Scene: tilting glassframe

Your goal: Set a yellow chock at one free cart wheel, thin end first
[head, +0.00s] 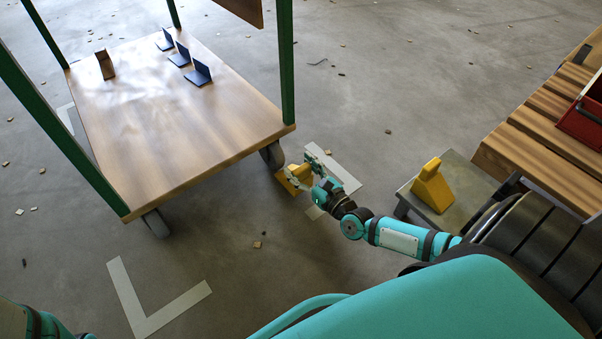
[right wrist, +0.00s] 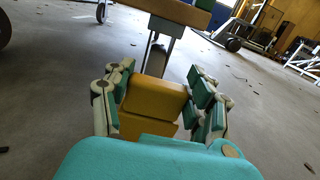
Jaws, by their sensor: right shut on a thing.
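My right gripper (head: 303,176) is shut on a yellow chock (head: 289,182), low at the near right corner of the cart (head: 170,175). The chock is just beside the near right cart wheel (head: 272,154); I cannot tell whether they touch. In the right wrist view the chock (right wrist: 154,100) sits between the two fingers (right wrist: 158,108), and the wheel (right wrist: 158,62) shows beyond it. The chock's thin end is hidden. A second yellow chock (head: 433,187) rests on a low grey stand (head: 462,192). The near left wheel (head: 156,222) shows no chock. My left gripper is out of view.
The cart deck carries several dark blue angled pieces (head: 198,74) and a brown block (head: 105,64). Green posts (head: 286,60) rise from its corners. A slatted wooden bench (head: 545,140) with a red box (head: 585,122) stands right. Pale floor markings (head: 150,323) and small debris lie around.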

